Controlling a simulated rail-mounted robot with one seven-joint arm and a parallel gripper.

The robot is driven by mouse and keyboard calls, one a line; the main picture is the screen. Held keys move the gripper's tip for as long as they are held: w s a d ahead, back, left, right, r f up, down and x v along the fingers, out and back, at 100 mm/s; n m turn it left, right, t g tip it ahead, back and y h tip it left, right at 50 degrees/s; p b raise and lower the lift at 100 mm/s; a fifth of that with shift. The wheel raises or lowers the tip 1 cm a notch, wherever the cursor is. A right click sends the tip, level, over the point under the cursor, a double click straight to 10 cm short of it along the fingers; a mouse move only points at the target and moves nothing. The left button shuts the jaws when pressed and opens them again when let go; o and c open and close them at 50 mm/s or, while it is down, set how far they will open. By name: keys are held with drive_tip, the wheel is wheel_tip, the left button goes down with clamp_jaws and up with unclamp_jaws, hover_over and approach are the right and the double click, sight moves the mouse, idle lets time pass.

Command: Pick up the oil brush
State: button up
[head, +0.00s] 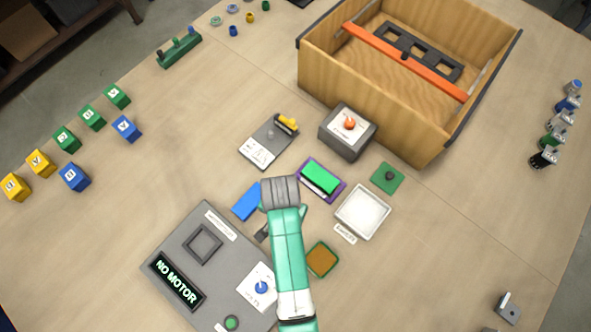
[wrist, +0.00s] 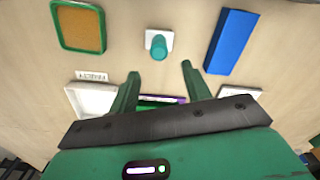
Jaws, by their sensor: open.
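A short teal-green round handle (wrist: 157,46) stands on a small pale base in the wrist view. It looks like the oil brush, though its bristles do not show. It sits just beyond and between the fingertips of my gripper (wrist: 159,70), which is open and empty. In the head view my arm covers this spot, so the handle is hidden there.
A blue block (wrist: 232,40) and a brown-topped pad (wrist: 80,27) lie either side of the handle. A white tray (head: 363,212), a purple-edged green block (head: 321,178) and a grey "NO MOTOR" station (head: 180,235) are close. A wooden box (head: 370,105) stands behind.

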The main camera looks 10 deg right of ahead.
drive_tip(key=shift+s+a, duration=0.1)
drive_tip(key=shift+a, duration=0.05)
drive_tip(key=shift+s+a+f, duration=0.15)
drive_tip(key=shift+f, duration=0.2)
drive_tip(key=f, duration=0.2)
drive_tip(key=f+b, duration=0.1)
drive_tip(key=f, duration=0.1)
drive_tip(key=s+f, duration=0.1)
drive_tip(key=f, duration=0.1)
drive_tip(key=shift+a+f, duration=0.1)
drive_tip(key=shift+f, duration=0.1)
drive_tip(key=shift+w+f, duration=0.2)
drive_tip(key=shift+f, duration=0.1)
clamp_jaws()
